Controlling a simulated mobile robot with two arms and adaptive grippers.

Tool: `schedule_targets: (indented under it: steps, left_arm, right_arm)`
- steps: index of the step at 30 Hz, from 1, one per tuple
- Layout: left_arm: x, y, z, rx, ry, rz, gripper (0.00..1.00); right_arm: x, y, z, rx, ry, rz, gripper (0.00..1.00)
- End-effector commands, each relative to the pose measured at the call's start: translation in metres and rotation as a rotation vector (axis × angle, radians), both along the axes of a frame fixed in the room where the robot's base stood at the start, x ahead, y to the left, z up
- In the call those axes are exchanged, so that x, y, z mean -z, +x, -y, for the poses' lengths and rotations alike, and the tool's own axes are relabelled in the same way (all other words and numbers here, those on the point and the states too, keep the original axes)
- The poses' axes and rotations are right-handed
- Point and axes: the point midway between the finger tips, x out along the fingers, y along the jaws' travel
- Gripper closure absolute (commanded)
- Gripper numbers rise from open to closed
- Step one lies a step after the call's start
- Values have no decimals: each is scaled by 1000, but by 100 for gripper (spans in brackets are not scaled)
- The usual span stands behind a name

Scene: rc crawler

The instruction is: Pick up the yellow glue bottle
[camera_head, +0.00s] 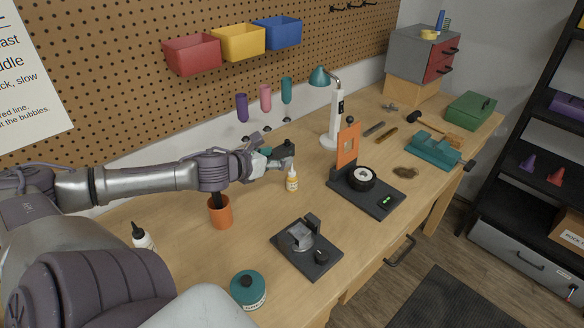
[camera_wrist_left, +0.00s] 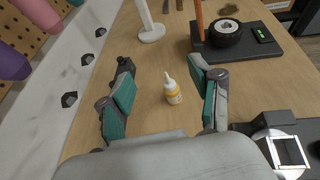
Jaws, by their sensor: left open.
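The yellow glue bottle (camera_head: 292,181) stands upright on the wooden workbench, with a pale nozzle on top. In the left wrist view the bottle (camera_wrist_left: 173,92) stands between the two spread fingers, nearer the right one, apart from both. My left gripper (camera_head: 287,157) reaches in from the left, beside and behind the bottle in the head view. In the left wrist view its teal-padded fingers (camera_wrist_left: 163,86) are open with nothing held. My right gripper is not in view.
A black stand with a wheel (camera_head: 362,178) is right of the bottle. A dark fixture (camera_head: 307,247) lies in front. An orange cup (camera_head: 220,212) stands under my left arm. A white lamp (camera_head: 331,138) is behind. Bare bench surrounds the bottle.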

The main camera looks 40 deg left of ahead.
Motion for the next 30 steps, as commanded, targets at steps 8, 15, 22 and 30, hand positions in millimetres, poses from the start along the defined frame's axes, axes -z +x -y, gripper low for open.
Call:
schedule_targets:
  steps: [8,15,22,30]
  left_arm:
    - [35,0,-1,-3,-1,2,36]
    - [85,0,-1,-5,-5,3,36]
    - [97,15,-1,0,-1,4,36]
    - [100,24,-2,0,0,3,36]
  right_arm:
    - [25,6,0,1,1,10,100]
    - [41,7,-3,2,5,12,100]
    - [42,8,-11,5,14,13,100]
    - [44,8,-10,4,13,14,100]
